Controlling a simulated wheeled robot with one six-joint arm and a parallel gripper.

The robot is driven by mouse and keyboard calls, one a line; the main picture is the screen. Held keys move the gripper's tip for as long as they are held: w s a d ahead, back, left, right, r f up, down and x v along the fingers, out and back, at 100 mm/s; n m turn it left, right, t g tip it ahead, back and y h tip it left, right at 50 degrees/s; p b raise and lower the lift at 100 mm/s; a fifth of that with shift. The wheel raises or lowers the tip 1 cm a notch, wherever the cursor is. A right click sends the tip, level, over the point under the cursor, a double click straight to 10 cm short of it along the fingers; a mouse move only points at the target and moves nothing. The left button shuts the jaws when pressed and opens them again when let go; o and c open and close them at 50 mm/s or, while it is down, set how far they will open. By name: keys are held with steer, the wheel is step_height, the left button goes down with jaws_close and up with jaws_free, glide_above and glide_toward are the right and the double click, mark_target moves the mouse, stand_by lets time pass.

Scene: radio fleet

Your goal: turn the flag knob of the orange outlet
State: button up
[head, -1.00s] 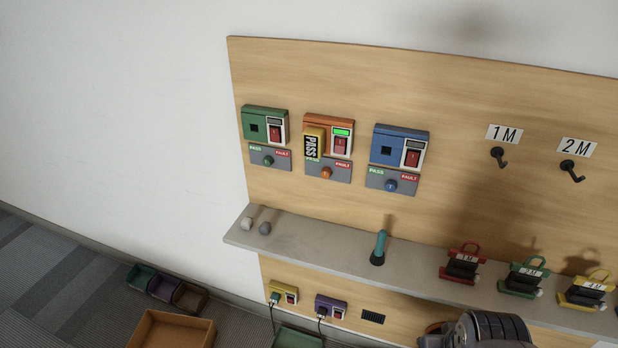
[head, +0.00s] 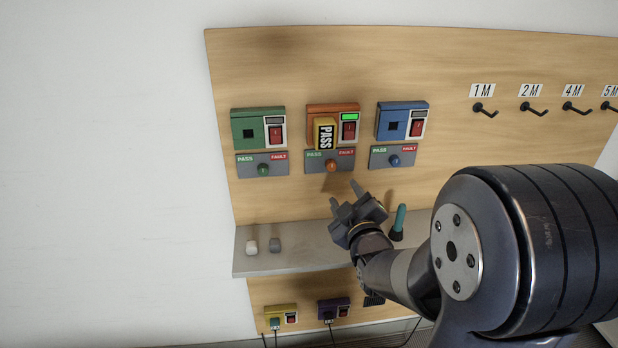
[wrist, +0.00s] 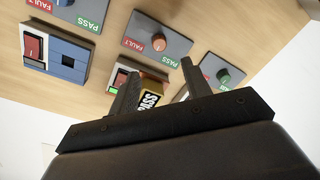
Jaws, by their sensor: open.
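The orange outlet (head: 333,112) is on the wooden board between the green and blue outlets. The knob also shows in the wrist view (wrist: 159,42), where the picture is turned over. My gripper (head: 346,191) is open and empty, below and a little right of the knob, apart from it. The yellow block (wrist: 149,91) shows partly between the fingers in the wrist view.
The green outlet (head: 258,128) and blue outlet (head: 402,121) flank it, each with its own knob plate. A grey shelf (head: 310,260) below holds two small knobs and a teal-handled tool (head: 398,223). Hooks (head: 484,110) are at right.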

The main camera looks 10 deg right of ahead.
mark_target(332, 167)
steer(key=w, duration=0.3)
steer(key=w+p, duration=0.1)
steer(key=w, duration=0.7)
steer(key=shift+a+p, duration=0.3)
steer(key=shift+a, duration=0.1)
steer(key=c, duration=1)
